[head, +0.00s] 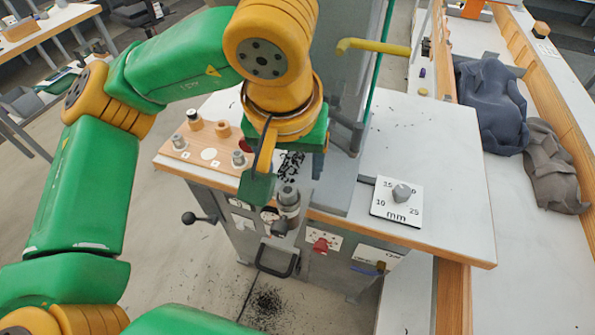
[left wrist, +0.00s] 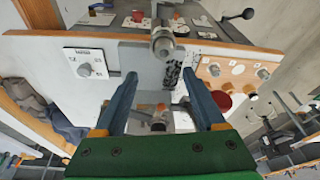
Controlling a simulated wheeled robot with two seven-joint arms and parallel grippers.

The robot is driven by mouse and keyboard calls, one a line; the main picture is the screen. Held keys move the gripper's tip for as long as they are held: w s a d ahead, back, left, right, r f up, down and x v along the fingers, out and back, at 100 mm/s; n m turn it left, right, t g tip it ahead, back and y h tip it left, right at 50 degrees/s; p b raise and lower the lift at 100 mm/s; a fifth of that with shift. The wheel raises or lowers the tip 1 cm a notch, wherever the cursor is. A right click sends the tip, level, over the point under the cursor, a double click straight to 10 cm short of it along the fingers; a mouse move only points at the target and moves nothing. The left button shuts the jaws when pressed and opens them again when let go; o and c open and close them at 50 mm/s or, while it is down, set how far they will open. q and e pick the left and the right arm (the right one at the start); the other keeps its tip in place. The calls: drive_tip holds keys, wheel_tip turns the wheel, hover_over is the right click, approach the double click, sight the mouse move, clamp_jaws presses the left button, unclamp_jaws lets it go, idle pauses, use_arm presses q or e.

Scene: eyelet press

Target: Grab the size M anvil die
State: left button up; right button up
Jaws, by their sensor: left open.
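A wooden die board (head: 215,137) lies on the left of the press table. Two grey metal dies stand on its front row, a left die (head: 180,142) and a right die (head: 238,158), with a bare white disc (head: 208,154) between them. Their labels are too small to read, so I cannot tell which is size M. A grey metal cylinder (head: 288,196) stands upright at the press front. My left gripper is above the table near the press, beside the board; in the left wrist view its fingers (left wrist: 160,78) are apart with nothing gripped. My right gripper is not in view.
A white dial plate (head: 397,203) with a grey knob is on the right of the table. A red button (left wrist: 222,101) sits near the board. A yellow handle (head: 373,47) juts from the press column. Dark cloths (head: 490,105) lie on the right bench.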

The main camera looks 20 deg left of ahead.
sight(288, 190)
use_arm(q)
drive_tip(key=shift+s+a+f+p, duration=0.2)
drive_tip(key=shift+s+f+p, duration=0.1)
drive_tip(key=shift+f, duration=0.25)
drive_tip(key=shift+s+a+f+p, duration=0.15)
drive_tip(key=shift+s+f+p, duration=0.15)
drive_tip(key=shift+f, duration=0.2)
drive_tip(key=x, duration=0.3)
drive_tip(key=shift+w+f, duration=0.1)
drive_tip(key=shift+f, duration=0.2)
drive_tip(key=shift+w, duration=0.2)
drive_tip(key=shift+s, duration=0.25)
drive_tip(key=c, duration=1.1)
drive_tip(key=shift+w, duration=0.1)
clamp_jaws()
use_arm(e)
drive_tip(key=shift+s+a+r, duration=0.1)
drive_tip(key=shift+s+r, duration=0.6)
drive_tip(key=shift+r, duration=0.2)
